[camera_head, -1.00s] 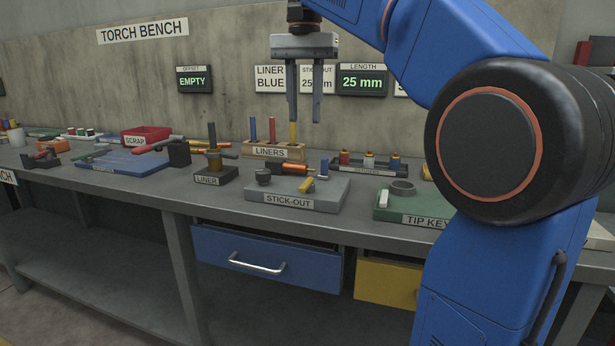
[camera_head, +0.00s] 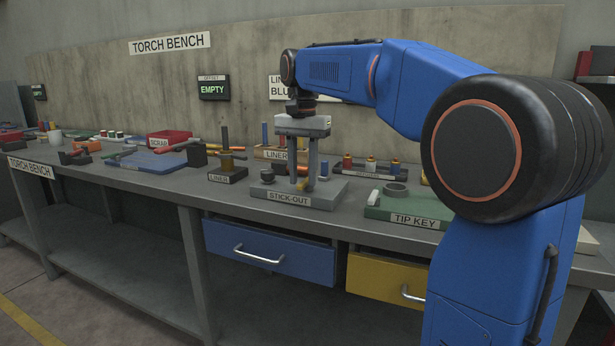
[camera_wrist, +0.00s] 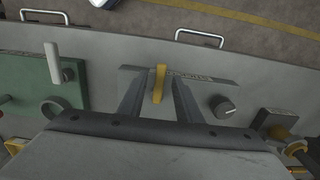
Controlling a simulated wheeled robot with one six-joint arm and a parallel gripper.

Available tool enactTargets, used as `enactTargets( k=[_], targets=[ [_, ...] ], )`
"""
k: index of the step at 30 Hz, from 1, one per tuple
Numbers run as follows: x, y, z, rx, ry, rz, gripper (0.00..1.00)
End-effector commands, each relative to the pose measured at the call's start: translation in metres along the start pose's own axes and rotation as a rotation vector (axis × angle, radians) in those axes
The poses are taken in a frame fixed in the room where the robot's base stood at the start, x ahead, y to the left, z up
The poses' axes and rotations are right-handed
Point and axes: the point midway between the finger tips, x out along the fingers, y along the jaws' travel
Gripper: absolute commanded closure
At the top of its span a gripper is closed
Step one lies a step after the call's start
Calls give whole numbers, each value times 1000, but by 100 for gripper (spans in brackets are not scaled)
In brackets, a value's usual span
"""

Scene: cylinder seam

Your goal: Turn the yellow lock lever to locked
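The yellow lock lever (camera_wrist: 160,83) stands on the grey STICK-OUT block (camera_head: 282,197), which also shows in the wrist view (camera_wrist: 212,92). My gripper (camera_head: 301,183) is pointed down over this block. In the wrist view my gripper (camera_wrist: 160,86) has one finger on each side of the lever, with gaps visible between lever and fingers. It is open and holds nothing that I can see. In the head view the fingers largely hide the lever. The torch part lying on the block is mostly hidden.
A dark knob (camera_head: 267,174) stands on the block's left part. The green TIP KEY block (camera_head: 408,208) is to the right, and the LINER stand (camera_head: 228,174) to the left. The liner rack (camera_head: 273,153) and a cup rack (camera_head: 367,169) stand behind. Drawer handles (camera_head: 258,256) protrude below the bench edge.

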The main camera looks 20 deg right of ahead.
Motion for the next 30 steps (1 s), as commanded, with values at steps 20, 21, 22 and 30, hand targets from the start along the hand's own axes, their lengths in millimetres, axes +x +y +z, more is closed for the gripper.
enactTargets(
  k=[20, 21, 22, 30],
  targets=[
    [3, -1, 0, -2, 0, 0, 100],
    [3, -1, 0, -5, 0, 0, 100],
    [2, -1, 0, -9, 0, 0, 100],
    [3, 4, 0, -111, 0, 0, 100]
  ],
)
